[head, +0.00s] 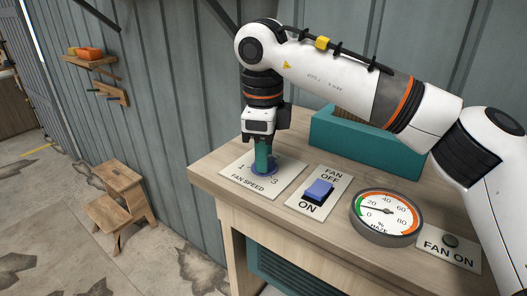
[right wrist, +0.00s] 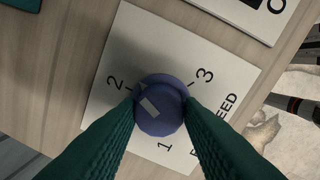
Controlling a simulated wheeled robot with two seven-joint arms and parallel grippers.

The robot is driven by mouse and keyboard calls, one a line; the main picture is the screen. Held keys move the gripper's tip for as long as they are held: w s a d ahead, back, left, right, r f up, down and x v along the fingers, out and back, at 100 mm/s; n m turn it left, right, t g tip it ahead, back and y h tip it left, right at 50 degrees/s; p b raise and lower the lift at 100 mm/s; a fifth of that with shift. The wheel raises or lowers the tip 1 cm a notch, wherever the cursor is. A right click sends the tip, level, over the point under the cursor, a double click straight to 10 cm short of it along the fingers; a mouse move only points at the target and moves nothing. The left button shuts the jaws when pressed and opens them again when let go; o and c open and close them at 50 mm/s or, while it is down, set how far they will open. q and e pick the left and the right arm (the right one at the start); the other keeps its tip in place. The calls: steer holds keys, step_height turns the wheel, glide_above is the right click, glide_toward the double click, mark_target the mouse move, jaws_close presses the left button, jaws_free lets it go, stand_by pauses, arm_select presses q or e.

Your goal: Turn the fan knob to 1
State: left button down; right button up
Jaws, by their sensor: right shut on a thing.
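The blue round fan knob (head: 264,170) sits on the white FAN SPEED plate (head: 234,177) at the left end of the bench. My right gripper (head: 263,158) points straight down onto it, its teal fingers shut on the knob. In the right wrist view the knob (right wrist: 160,112) lies between the two fingertips (right wrist: 160,105). A pale mark on its top lies left of the knob's middle, on the side of the 2. The printed 2 is upper left, 3 upper right and 1 below. My left gripper is not in view.
Right of the plate are a blue rocker switch (head: 319,189) marked FAN OFF and ON, a round haze gauge (head: 388,214) and a FAN ON panel (head: 437,246). A teal box (head: 340,140) stands behind. A wooden step stool (head: 120,195) stands on the floor, left.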

steer(key=n, duration=0.3)
steer(key=shift+r+n, duration=0.2)
steer(key=shift+n, duration=0.2)
steer(key=n, duration=0.3)
steer(key=shift+d+n+y+p, duration=0.1)
steer(key=shift+n+y+p, duration=0.2)
steer(key=n, duration=0.3)
steer(key=shift+w+n, duration=0.1)
steer(key=shift+n, duration=0.2)
steer(key=n+p, duration=0.1)
steer(key=n, duration=0.3)
steer(key=shift+r, duration=0.1)
steer(key=n+p, duration=0.1)
steer(key=n, duration=0.5)
steer(key=shift+w+n+g, duration=0.1)
steer(key=shift+n+g, duration=0.3)
steer(key=n+p, duration=0.1)
steer(key=n, duration=0.2)
steer(key=shift+n, duration=1.9)
